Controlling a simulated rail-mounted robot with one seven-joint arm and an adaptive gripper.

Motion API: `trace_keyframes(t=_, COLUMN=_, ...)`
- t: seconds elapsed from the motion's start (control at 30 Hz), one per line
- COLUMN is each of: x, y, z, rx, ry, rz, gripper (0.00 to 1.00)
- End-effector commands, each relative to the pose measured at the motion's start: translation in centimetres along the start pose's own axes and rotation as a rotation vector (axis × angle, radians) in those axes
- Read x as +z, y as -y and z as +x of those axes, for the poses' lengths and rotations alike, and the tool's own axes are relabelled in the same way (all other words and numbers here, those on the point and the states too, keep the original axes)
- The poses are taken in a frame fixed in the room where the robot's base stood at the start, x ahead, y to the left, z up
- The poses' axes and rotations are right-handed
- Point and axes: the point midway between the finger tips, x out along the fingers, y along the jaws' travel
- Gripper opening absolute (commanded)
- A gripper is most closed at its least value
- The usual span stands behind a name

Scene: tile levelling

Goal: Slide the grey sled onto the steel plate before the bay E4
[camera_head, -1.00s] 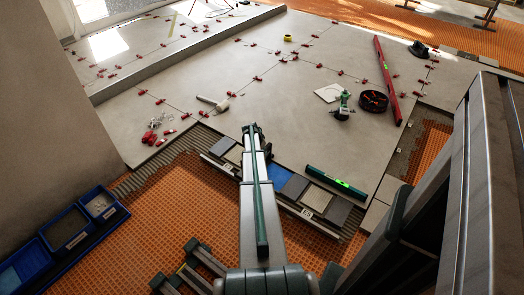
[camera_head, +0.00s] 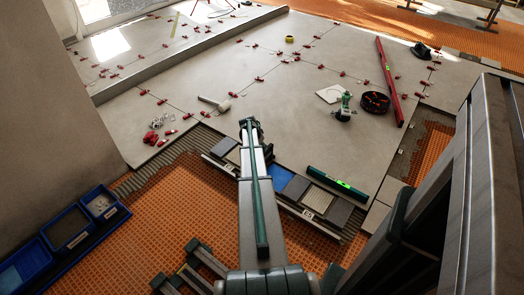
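A row of square pieces lies along the front edge of the tiled floor: grey (camera_head: 223,147) and beige left of my arm, then blue (camera_head: 281,178), dark grey (camera_head: 296,187), beige (camera_head: 318,200) and grey (camera_head: 341,212) to its right. I cannot tell which grey piece is the sled. Small white labels sit on the rail in front; one is right of my arm (camera_head: 307,214), too small to read surely. I cannot make out the steel plate or bay E4. My arm reaches over the row and hides its middle. My gripper (camera_head: 249,124) is at its far end; its fingers are unclear.
A green level (camera_head: 337,183) lies behind the row's right end. A red level (camera_head: 388,82), a green tool (camera_head: 345,106) and a black round container (camera_head: 375,102) are farther back. Blue bins (camera_head: 70,229) stand at the left. Orange matting (camera_head: 165,215) covers the foreground.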

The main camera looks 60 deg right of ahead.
Motion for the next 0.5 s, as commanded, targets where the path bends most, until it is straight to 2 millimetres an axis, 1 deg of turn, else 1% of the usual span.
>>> trace_keyframes(t=0.03, x=0.1, y=-0.1, z=-1.2, rx=-0.002, ry=-0.001, rz=0.000, gripper=0.48)
trace_keyframes(t=0.2, x=0.1, y=-0.1, z=-3.9, rx=-0.001, ry=0.000, rz=0.000, gripper=0.48)
trace_keyframes(t=0.33, x=0.1, y=-0.1, z=-5.2, rx=0.000, ry=0.000, rz=0.000, gripper=0.48)
trace_keyframes(t=0.5, x=0.1, y=0.0, z=-5.8, rx=0.000, ry=0.001, rz=0.000, gripper=0.48)
